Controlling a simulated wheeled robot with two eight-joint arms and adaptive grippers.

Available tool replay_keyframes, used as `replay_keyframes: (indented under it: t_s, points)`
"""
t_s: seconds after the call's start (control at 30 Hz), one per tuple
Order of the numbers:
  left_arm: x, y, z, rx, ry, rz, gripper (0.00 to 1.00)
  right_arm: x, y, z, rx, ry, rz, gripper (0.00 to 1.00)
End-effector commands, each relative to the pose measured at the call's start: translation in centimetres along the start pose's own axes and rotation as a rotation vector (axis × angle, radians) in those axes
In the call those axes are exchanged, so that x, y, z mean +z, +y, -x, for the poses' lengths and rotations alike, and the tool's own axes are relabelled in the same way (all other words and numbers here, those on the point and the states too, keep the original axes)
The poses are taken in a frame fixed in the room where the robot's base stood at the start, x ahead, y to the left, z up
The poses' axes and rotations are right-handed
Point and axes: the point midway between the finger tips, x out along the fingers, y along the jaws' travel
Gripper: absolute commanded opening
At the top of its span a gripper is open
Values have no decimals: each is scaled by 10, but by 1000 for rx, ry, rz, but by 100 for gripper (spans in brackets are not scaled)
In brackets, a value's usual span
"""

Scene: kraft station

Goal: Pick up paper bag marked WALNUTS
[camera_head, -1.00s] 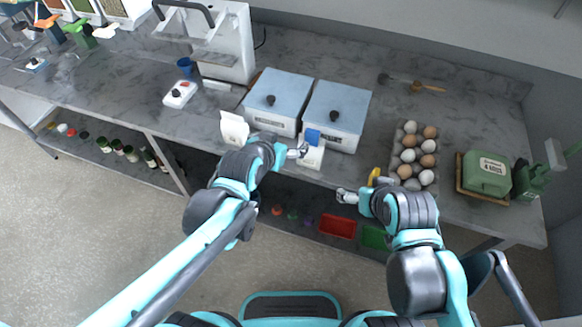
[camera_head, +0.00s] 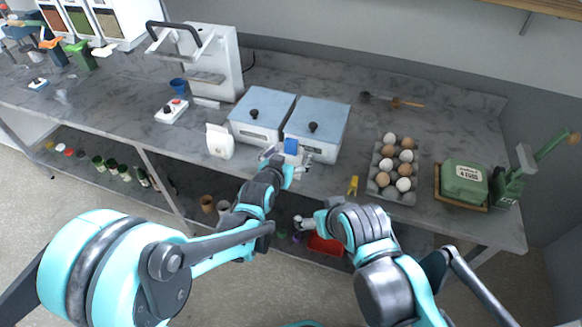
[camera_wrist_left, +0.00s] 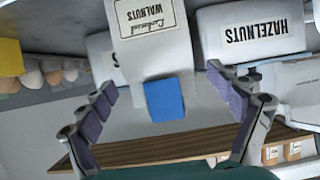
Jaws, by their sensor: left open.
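The WALNUTS paper bag (camera_wrist_left: 152,40) is white with a printed label and a blue patch at its end in the left wrist view. In the head view the white bag (camera_head: 304,160) with its blue patch stands at the counter's front edge, partly hidden by my left gripper (camera_head: 287,162). In the left wrist view my left gripper (camera_wrist_left: 163,80) is open, its fingers on either side of the blue patch with gaps showing. My right gripper (camera_head: 304,222) is low in front of the counter, away from the bag; its fingers are too small to read.
Two grey lidded bins (camera_head: 262,113) stand behind the bag. A container marked HAZELNUTS (camera_wrist_left: 252,32) is beside it in the wrist view. Another white bag (camera_head: 219,141) stands to the left.

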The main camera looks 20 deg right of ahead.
Motion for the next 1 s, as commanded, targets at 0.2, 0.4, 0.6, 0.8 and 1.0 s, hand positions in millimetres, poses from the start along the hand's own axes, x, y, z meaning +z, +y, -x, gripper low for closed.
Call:
replay_keyframes:
  t_s: [0.2, 0.4, 0.6, 0.8, 1.0]
  points:
    - [0, 0, -19, 0, 0, 0, 91, 3, 0, -5, 0, 0, 0, 86]
    - [-1, 0, -18, 0, 0, 0, 73, 3, 0, -4, 0, 0, 0, 86]
    - [0, 0, -18, 0, -1, 0, 20, 3, 0, -4, 0, 0, 0, 86]
    - [0, 0, -18, 0, -1, 0, 6, 3, 0, -4, 0, 0, 0, 86]
    - [-3, 0, -17, -1, -1, 0, 6, 2, 0, -2, 0, 0, 0, 86]
